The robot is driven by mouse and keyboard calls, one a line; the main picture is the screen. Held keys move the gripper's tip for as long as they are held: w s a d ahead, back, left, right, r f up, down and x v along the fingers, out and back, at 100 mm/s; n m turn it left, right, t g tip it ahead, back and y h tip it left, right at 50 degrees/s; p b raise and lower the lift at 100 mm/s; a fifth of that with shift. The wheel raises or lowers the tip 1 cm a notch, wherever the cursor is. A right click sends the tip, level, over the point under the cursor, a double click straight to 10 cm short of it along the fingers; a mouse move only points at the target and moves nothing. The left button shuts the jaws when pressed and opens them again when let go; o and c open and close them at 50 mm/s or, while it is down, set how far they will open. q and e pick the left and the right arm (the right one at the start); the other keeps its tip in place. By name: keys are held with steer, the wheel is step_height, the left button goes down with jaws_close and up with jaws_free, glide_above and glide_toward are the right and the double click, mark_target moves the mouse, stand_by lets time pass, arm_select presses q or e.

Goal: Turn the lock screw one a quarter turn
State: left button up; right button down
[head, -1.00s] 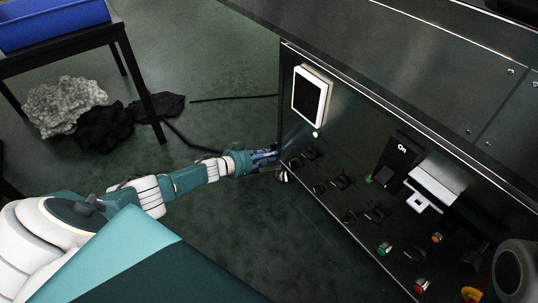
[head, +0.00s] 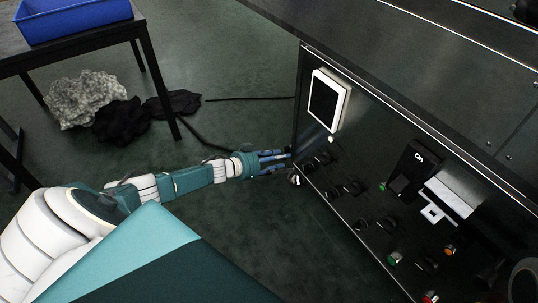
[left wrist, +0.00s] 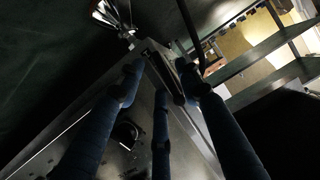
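My left gripper (head: 288,155) is at the left edge of the machine's dark control panel (head: 345,150), level with the first dark knobs. A dark round knob (left wrist: 125,133) shows between the left and middle fingers. Dark knobs (head: 322,157) sit in rows on the panel. I cannot tell which part is lock screw one; the fingers may hide it. My right gripper is not in view.
A white-framed screen (head: 328,100) is above the knobs. An "On" switch box (head: 412,170), a white bracket (head: 445,197) and coloured buttons (head: 395,258) are farther right. A blue bin (head: 75,20) stands on a table at left, with cloth heaps (head: 85,100) below.

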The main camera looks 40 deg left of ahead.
arm_select(q)
steer(key=shift+v, duration=2.9)
steer(key=shift+c, duration=0.5)
